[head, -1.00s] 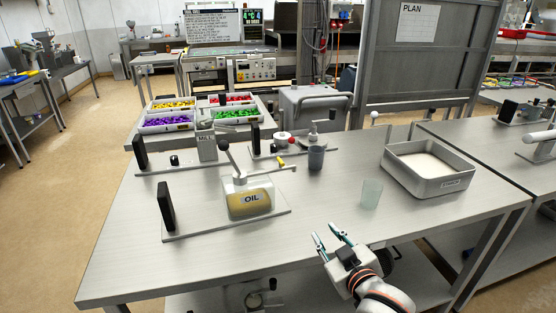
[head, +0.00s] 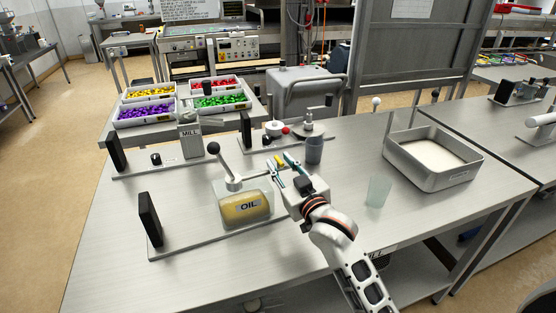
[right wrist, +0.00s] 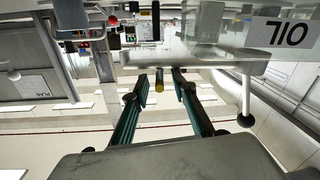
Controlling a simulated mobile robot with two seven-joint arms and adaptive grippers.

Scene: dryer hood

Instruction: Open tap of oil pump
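The oil pump is a clear tank of amber oil labelled OIL (head: 246,208) with a black-knobbed lever on top, standing on a metal base plate. Its tap has a small yellow handle (head: 279,160) at the end of a thin pipe on the tank's right side. My right gripper (head: 278,166) is at this pipe end, its fingers open. In the right wrist view, which is upside down, the yellow handle (right wrist: 159,88) appears between the two separated fingertips (right wrist: 160,78). I cannot tell whether they touch it. My left gripper is not in view.
A dark grey cup (head: 313,150) stands just beyond the right gripper. A clear glass (head: 378,191) and a grey tray of white material (head: 432,165) stand to the right. The mill (head: 190,137) is behind the pump.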

